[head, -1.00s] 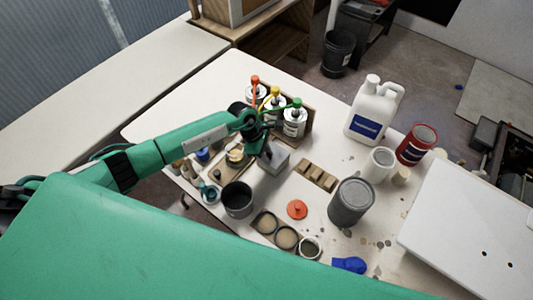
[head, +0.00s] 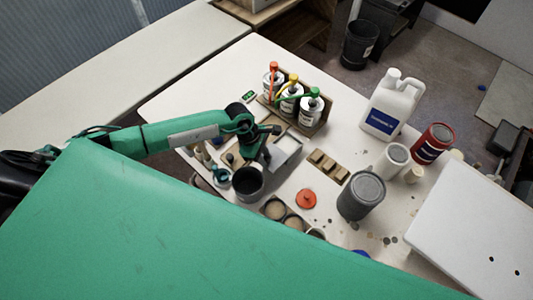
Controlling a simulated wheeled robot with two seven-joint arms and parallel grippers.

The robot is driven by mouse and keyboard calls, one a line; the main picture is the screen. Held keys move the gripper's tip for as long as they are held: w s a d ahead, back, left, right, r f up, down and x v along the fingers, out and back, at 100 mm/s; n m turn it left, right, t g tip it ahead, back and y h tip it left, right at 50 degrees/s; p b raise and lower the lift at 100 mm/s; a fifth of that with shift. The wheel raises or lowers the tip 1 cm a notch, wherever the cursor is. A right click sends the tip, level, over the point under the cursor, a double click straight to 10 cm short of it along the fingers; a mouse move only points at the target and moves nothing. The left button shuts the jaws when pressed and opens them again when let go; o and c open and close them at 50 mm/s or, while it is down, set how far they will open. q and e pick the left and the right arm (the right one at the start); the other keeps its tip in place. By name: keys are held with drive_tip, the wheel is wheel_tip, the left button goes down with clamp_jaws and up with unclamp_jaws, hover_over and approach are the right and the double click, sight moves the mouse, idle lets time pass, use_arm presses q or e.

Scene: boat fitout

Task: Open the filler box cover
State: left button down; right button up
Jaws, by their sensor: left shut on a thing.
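The filler box (head: 284,153) is a small grey box on the white workbench, just right of my left gripper. A pale, light-toned face shows at its top. The gripper covers its left side, so I cannot tell how far the cover is raised. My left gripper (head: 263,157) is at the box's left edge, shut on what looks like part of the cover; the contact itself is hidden. My right gripper is not in view.
A rack of cans with red, yellow and green tops (head: 291,95) stands behind the box. A dark pot (head: 248,183) is in front. A wooden block strip (head: 328,166), grey can (head: 361,196) and white jug (head: 392,107) are to the right.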

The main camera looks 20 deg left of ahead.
use_arm(q)
drive_tip(key=c, duration=1.2)
unclamp_jaws()
drive_tip(key=shift+c, duration=0.2)
drive_tip(key=b+v, duration=0.4)
drive_tip(key=v, duration=1)
drive_tip(key=shift+a+f, duration=0.1)
drive_tip(key=shift+f, duration=0.05)
